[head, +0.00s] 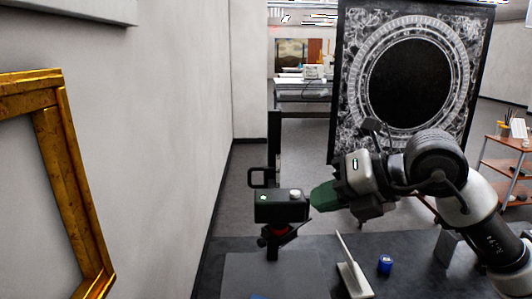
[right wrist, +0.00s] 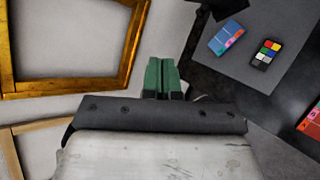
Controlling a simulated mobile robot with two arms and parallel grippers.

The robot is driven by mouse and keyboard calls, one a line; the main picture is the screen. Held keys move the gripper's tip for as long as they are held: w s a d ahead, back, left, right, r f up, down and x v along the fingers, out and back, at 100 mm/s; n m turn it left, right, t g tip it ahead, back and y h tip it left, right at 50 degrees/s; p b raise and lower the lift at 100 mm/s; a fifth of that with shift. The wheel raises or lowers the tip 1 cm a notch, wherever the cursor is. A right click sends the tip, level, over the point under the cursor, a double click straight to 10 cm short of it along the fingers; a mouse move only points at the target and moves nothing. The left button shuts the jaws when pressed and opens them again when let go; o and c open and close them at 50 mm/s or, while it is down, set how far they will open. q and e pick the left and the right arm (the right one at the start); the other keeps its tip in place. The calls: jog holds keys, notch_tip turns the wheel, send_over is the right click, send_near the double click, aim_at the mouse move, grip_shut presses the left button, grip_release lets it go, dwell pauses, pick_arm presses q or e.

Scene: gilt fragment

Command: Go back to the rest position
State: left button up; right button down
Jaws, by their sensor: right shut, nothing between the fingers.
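My right gripper (head: 322,197) reaches in from the right in the head view, with its green fingers pointing left. The fingers are shut with nothing between them. They end beside a black box-like device (head: 280,207) on a stand; I cannot tell whether they touch it. In the right wrist view, the green fingers (right wrist: 162,76) are pressed together over the pale wall and floor area. My left gripper is in neither view.
A dark table (head: 320,252) lies below, with a blue jar (head: 385,264) and a white upright piece (head: 352,272). A gilt frame (head: 62,150) is at left. A large ornate panel (head: 350,80) stands behind. A colour chart (right wrist: 265,54) lies beside a blue card (right wrist: 227,38).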

jog(key=s+a+n+g+y, duration=0.1)
jog(key=s+a+g+y, duration=0.2)
jog(key=s+a+y, duration=0.35)
jog(key=w+d+f+m+t+h, duration=0.2)
jog(key=d+f+m+t+h, duration=0.3)
jog(key=m+t, duration=0.7)
jog(key=w+d+f+m+t+h, duration=0.1)
jog(key=w+d+m+t+h, duration=0.15)
jog(key=d+m+t, duration=0.9)
jog(key=s+d+f+m+g+h, duration=0.25)
jog(key=f+m+g+h, duration=0.85)
jog(key=f, duration=0.7)
jog(key=s+f+m+g+y, duration=0.1)
jog(key=s+f+g, duration=0.5)
jog(key=s+f, duration=0.3)
jog(key=s+f+m+g+y, duration=0.1)
jog(key=s+f+g, duration=0.5)
jog(key=s, duration=0.6)
jog(key=s+f+x, duration=0.1)
jog(key=s+x, duration=0.2)
jog(key=x, duration=1)
jog(key=s+x, duration=0.3)
jog(key=x, duration=1)
jog(key=s+d+f+g, duration=0.1)
jog(key=s+d+f, duration=0.1)
jog(key=s+f, duration=1.4)
jog(key=shift+s+d+f+n+g, duration=0.25)
jog(key=shift+s+f+n+g, duration=0.15)
jog(key=shift+f+n, duration=0.1)
